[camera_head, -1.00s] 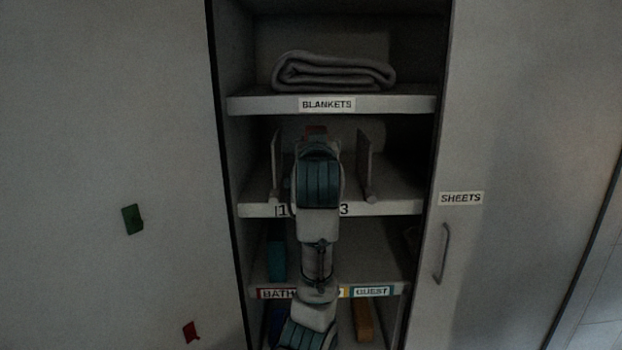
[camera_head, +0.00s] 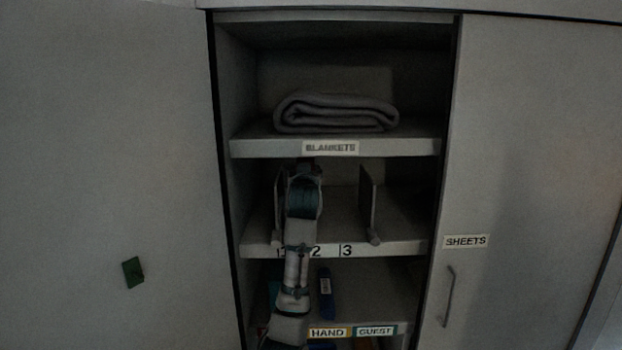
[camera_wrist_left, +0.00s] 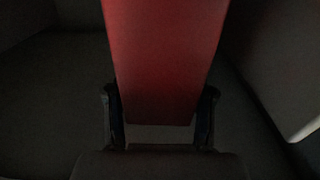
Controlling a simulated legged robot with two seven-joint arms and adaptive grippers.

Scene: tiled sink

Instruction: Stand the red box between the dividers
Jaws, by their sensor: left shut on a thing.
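In the left wrist view the red box (camera_wrist_left: 165,55) stretches away between the two fingers of my left gripper (camera_wrist_left: 159,100), which is shut on it. The right divider (camera_head: 366,198) stands upright on that shelf, clear of the arm. The left divider (camera_head: 279,190) is partly covered by my arm. I cannot tell whether the box touches the shelf. My right gripper is in neither view.
A folded grey blanket (camera_head: 335,112) lies on the shelf above, whose labelled front edge (camera_head: 400,147) is close over my wrist. A blue item (camera_head: 326,293) stands on the shelf below. The sliding door (camera_head: 530,180) bounds the right side. Room is free right of the right divider.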

